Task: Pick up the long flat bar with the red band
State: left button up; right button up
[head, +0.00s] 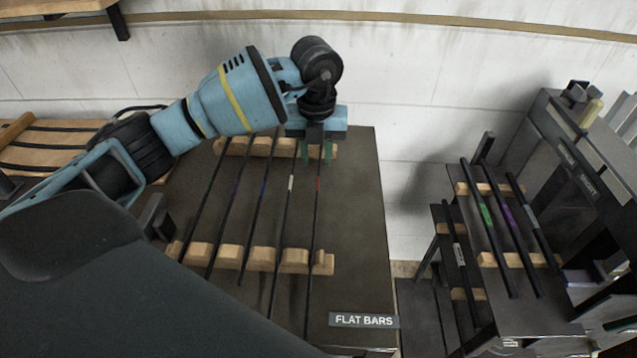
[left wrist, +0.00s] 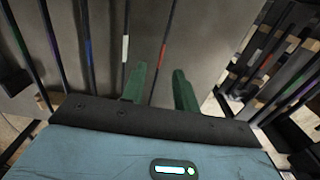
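The long flat bar with the red band (head: 316,200) is the rightmost bar on the wooden rests of the flat bars table. It is thin and dark, and its red band (head: 318,184) shows near the upper rest. It also shows in the left wrist view (left wrist: 163,58), running between the fingers' directions. My left gripper (head: 316,155) is above the far end of this bar, pointing down. My right gripper is not in view.
Bars with white (head: 290,182), blue, purple and green bands lie to the left on the same wooden rests. The table (head: 355,230) carries a FLAT BARS sign (head: 364,321). Another rack (head: 520,310) with banded bars stands at the right, across a gap.

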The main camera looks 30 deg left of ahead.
aim_at(318, 183)
pick_arm(q)
jog(key=shift+f, duration=0.5)
jog(key=shift+s+d+f, duration=0.1)
jog(key=shift+f, duration=1.2)
jog(key=shift+s+d+f, duration=0.1)
jog(key=shift+f, duration=1.15)
grip_shut()
jog(key=shift+w, duration=0.1)
